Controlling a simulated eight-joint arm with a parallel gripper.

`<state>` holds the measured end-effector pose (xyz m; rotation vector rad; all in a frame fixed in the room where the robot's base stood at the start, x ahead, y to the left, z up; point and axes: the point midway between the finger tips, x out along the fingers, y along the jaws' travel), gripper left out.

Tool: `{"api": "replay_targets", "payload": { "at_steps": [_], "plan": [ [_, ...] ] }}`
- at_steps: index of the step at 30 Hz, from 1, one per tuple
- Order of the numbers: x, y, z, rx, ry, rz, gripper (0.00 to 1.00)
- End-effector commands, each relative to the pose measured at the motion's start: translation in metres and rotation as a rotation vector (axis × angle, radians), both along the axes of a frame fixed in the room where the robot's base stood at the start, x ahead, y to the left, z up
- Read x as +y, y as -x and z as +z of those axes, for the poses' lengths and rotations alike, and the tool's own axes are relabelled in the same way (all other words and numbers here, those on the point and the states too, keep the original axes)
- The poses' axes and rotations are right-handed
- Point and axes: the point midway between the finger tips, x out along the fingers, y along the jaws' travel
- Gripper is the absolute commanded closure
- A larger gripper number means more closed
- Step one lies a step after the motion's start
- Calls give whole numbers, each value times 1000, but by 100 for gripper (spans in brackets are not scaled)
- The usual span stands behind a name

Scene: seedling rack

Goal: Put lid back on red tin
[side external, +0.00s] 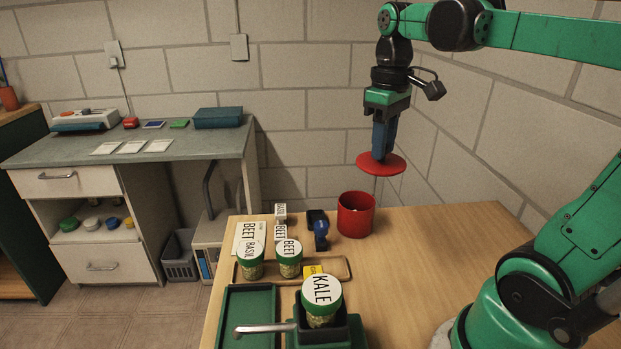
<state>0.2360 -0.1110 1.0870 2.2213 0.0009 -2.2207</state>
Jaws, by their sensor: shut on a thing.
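The red tin (356,215) stands upright and open-topped near the back edge of the wooden table. Its red lid (381,167) is a flat disc held in the air above and slightly right of the tin, clear of its rim. My gripper (380,153) points down and is shut on the lid from above. The fingertips meet the lid's top; the exact grip point there is too small to make out.
Left of the tin are a dark blue device (318,229) and small label cards. A green tray (249,318) lies front left. The table (440,240) right of the tin is clear. A wall stands behind.

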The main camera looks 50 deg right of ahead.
Motion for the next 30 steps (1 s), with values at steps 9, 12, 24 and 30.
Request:
{"api": "replay_targets", "payload": {
  "at_steps": [9,12,24,30],
  "plan": [
    [-39,-51,-36,-2,0,-1,100],
    [-48,-60,-47,-2,0,-1,100],
    [-53,-66,-74,-3,0,1,100],
    [-53,-66,-95,-3,0,1,100]
  ]
}}
